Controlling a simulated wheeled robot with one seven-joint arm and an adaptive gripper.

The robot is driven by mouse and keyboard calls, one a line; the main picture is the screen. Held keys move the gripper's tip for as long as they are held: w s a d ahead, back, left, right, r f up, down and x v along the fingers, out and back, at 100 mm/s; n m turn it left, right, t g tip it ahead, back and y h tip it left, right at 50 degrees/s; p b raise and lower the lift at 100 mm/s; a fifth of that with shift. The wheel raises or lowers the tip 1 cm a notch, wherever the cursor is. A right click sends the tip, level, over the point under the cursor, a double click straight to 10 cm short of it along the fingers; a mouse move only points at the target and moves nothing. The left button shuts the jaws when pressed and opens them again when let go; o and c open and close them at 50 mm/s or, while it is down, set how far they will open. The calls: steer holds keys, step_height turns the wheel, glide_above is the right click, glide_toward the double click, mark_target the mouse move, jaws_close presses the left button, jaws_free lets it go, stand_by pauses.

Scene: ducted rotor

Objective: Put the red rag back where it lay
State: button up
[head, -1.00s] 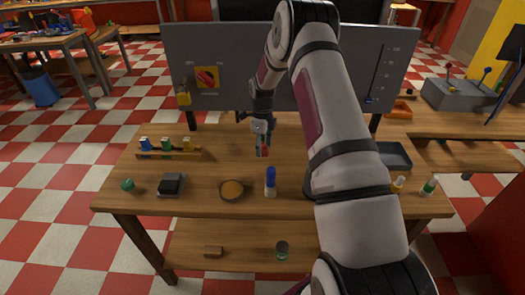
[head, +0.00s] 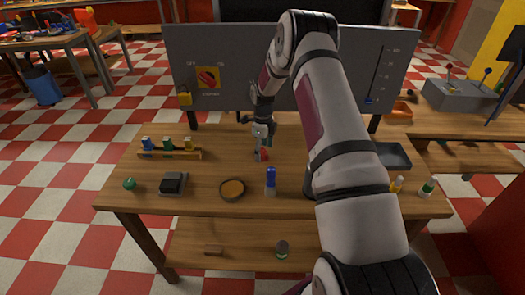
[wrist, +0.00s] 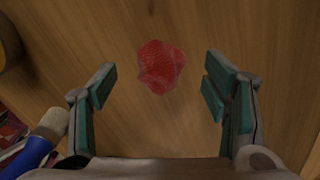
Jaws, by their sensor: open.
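The red rag (wrist: 160,67) lies crumpled on the wooden tabletop in the wrist view, ahead of my fingertips and between their lines. My gripper (wrist: 159,88) is open, with a wide gap between its teal-padded fingers, and neither finger appears to touch the rag. In the head view my gripper (head: 261,150) points down low over the middle of the table (head: 215,170). A small red patch of the rag (head: 264,155) shows beside the fingertips there, and the rest of it is hidden.
A blue-and-white bottle (head: 270,180) and a round dish (head: 232,189) stand in front of my gripper. A grey panel (head: 225,100) rises behind. Bare wood surrounds the rag.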

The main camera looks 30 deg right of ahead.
step_height(320, 180, up, 11)
steer(key=b, duration=0.2)
step_height(320, 180, up, 11)
steer(key=n+t, duration=0.1)
steer(key=n, duration=0.4)
glide_above(262, 149)
steer(key=s+a, duration=0.3)
steer(key=a, duration=0.2)
steer(key=s+a+r+n+t, duration=0.2)
steer(key=s+a+r+n, duration=0.55)
steer(key=r, duration=0.35)
steer(key=s+a+r+n+t, duration=0.1)
steer(key=s+a+n, duration=0.3)
steer(key=s+n, duration=0.4)
steer(key=s+a+r+n+t, duration=0.1)
steer(key=s+a+n, duration=0.4)
steer(key=s, duration=0.9)
steer(key=r+n, duration=0.1)
steer(key=n, duration=0.2)
steer(key=shift+s+r+t, duration=0.25)
steer(key=shift+r+t, duration=0.05)
